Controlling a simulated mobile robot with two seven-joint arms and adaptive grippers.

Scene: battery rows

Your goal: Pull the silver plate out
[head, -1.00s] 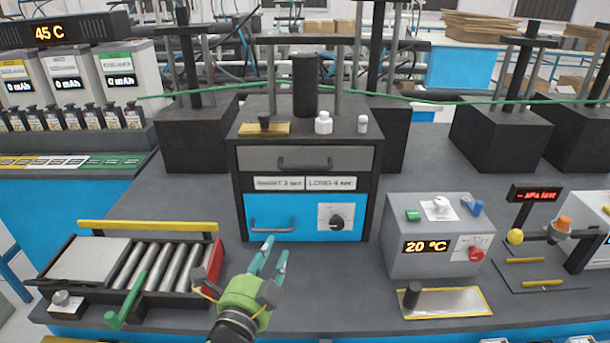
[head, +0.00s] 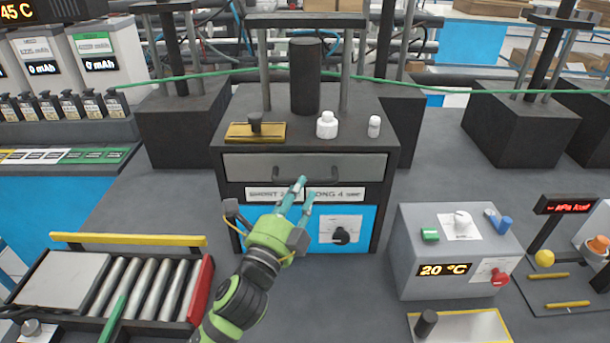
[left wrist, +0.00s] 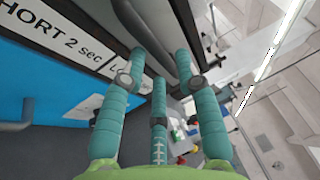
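The black press box has a silver-grey drawer front (head: 245,167) with a dark bar handle (head: 307,177) across its middle. The drawer front looks closed, flush with the box. My left gripper (head: 304,192) is just in front of and below that handle, its teal fingers apart and nothing between them. It covers part of the SHORT and LONG labels. The left wrist view shows the spread fingers (left wrist: 160,80) beside the label strip (left wrist: 60,40). Contact with the handle cannot be told. My right gripper is not in view.
On top stand a white bottle (head: 327,125) and a yellow plate with a black knob (head: 255,130). A roller tray (head: 187,290) lies left, a grey 20 °C box (head: 455,250) right. A silver yellow-edged plate (head: 470,328) is at lower right.

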